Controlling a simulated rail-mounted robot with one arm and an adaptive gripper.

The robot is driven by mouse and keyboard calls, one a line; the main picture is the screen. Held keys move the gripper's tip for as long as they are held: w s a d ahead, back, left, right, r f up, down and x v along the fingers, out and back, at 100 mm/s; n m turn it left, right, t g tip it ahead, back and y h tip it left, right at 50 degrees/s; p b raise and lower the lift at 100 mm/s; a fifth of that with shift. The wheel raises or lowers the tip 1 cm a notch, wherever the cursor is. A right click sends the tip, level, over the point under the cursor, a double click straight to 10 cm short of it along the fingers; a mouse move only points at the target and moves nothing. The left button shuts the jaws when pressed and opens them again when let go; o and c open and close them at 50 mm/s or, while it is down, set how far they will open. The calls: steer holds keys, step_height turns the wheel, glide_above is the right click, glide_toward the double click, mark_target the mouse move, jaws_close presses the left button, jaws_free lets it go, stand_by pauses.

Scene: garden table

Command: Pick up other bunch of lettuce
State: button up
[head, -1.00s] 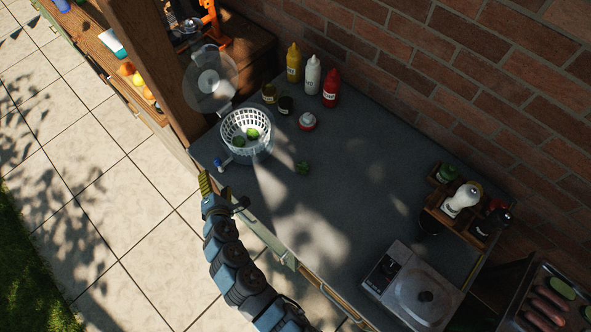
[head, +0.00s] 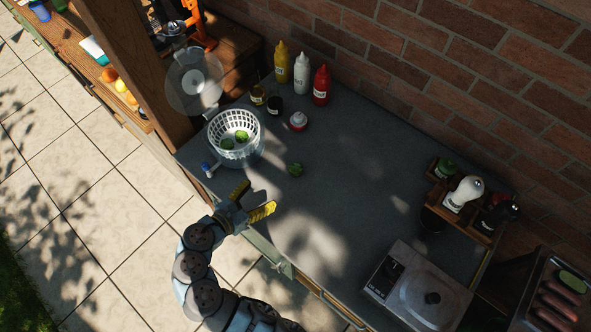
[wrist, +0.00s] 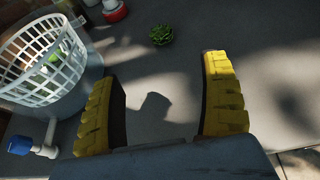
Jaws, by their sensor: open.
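A small green bunch of lettuce (head: 295,169) lies on the dark grey counter, right of the white basket. It also shows in the wrist view (wrist: 162,35), ahead of the gap between my fingers. My gripper (head: 252,199) is open and empty, at the counter's front edge, apart from the lettuce and nearer the front. Its yellow fingers (wrist: 164,103) are spread wide in the wrist view. The white slotted basket (head: 215,126) sits in a clear bowl and holds green pieces of lettuce (head: 241,136).
Yellow, white and red squeeze bottles (head: 301,75) stand at the back, with small jars (head: 275,104) and a red-and-white container (head: 298,121) before them. A blue-tipped handle (wrist: 20,146) lies close to my left finger. A scale-like appliance (head: 418,288) stands right.

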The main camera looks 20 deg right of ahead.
mark_target(294, 169)
steer(key=x, duration=1.7)
steer(key=shift+d, duration=0.15)
steer(key=c, duration=0.9)
